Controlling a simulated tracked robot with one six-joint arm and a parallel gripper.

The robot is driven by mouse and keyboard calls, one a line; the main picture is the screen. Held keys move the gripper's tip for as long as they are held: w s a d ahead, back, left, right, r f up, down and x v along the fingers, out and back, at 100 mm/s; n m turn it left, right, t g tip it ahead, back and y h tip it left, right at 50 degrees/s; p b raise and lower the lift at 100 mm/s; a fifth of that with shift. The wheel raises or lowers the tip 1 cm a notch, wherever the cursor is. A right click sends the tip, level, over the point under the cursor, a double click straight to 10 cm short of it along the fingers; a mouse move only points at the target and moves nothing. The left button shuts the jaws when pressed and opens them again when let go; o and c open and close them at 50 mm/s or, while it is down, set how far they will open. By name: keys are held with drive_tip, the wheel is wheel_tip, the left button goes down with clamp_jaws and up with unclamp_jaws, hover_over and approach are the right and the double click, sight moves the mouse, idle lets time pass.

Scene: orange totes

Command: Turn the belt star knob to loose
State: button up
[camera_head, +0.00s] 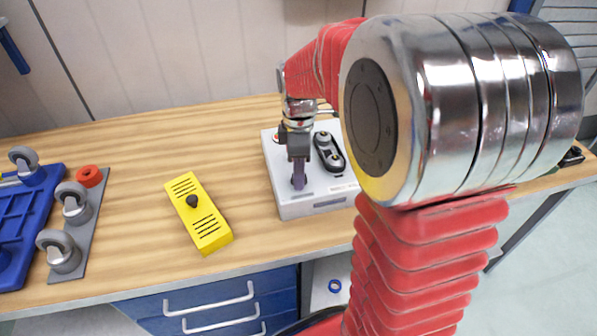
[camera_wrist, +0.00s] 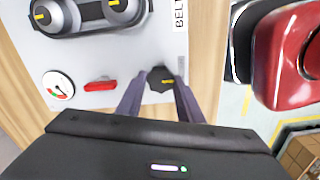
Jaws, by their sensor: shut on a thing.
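The belt star knob (camera_wrist: 161,80) is small and black with a yellow mark that lies roughly sideways in the wrist view. It sits on the face of a light grey box (camera_wrist: 105,55), beside the printed word BELT. My gripper (camera_wrist: 160,92) has a purple finger on each side of the knob and is shut on it. In the head view, my gripper (camera_head: 298,184) points down at the near left part of the grey box (camera_head: 315,205). The fingers hide the knob there.
The box also bears a belt with two pulleys (camera_head: 329,150), a gauge (camera_wrist: 58,88) and a red switch (camera_wrist: 100,86). A yellow box (camera_head: 212,230) with a black knob lies to the left. Grey casters (camera_head: 70,200) stand farther left. Bare wooden bench lies between.

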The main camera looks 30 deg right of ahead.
drive_tip(key=shift+w+n, duration=0.1)
drive_tip(key=shift+n, duration=0.2)
drive_tip(key=o, duration=1.1)
drive_tip(key=shift+c, duration=0.2)
wheel_tip(320, 180, up, 14)
drive_tip(key=shift+f, duration=0.15)
idle(0.5)
